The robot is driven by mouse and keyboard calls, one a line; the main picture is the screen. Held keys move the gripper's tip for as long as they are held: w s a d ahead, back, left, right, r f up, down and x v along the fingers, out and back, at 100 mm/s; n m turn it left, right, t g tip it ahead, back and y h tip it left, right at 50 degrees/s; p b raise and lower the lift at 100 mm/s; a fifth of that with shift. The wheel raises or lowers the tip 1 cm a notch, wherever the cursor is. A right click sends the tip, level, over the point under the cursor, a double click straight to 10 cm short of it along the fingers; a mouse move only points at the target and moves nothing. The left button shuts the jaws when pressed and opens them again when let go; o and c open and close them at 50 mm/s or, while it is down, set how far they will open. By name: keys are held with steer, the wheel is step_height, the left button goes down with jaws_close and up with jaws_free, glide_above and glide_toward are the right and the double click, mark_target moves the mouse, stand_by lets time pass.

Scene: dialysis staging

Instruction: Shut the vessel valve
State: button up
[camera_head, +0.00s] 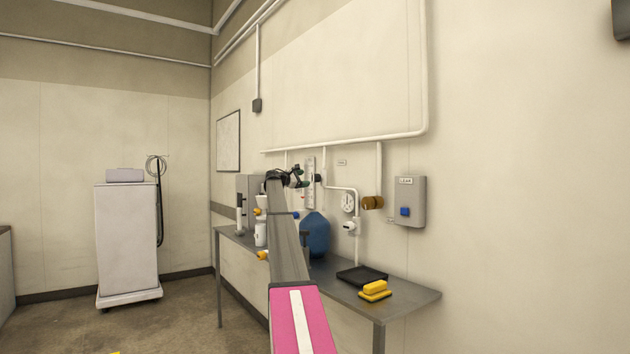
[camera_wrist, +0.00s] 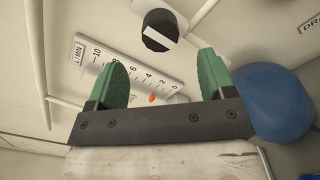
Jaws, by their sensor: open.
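My gripper (camera_head: 300,180) is at the wall above the table in the head view. In the wrist view its two green fingers (camera_wrist: 162,66) are apart with nothing between them. A round black knob with a white bar across it (camera_wrist: 160,30) lies beyond the fingertips, between them and apart from them. It shows small and dark in the head view (camera_head: 319,178). A white L/MIN scale with a red ball (camera_wrist: 125,65) is beside the knob, partly behind the left finger. The blue vessel (camera_head: 315,234) stands on the table below; it also shows in the wrist view (camera_wrist: 274,104). No readable label names the valve.
The grey table (camera_head: 410,296) carries a black tray (camera_head: 361,275) and yellow blocks (camera_head: 375,291). A white dial (camera_head: 348,203), a brown knob (camera_head: 372,203) and a grey box with a blue button (camera_head: 410,201) are on the wall. A white cabinet (camera_head: 128,240) stands at left.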

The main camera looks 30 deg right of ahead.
mark_target(314, 178)
steer(key=d, duration=0.8)
steer(key=shift+w+d, duration=0.1)
steer(key=shift+w, duration=0.25)
steer(key=c, duration=0.9)
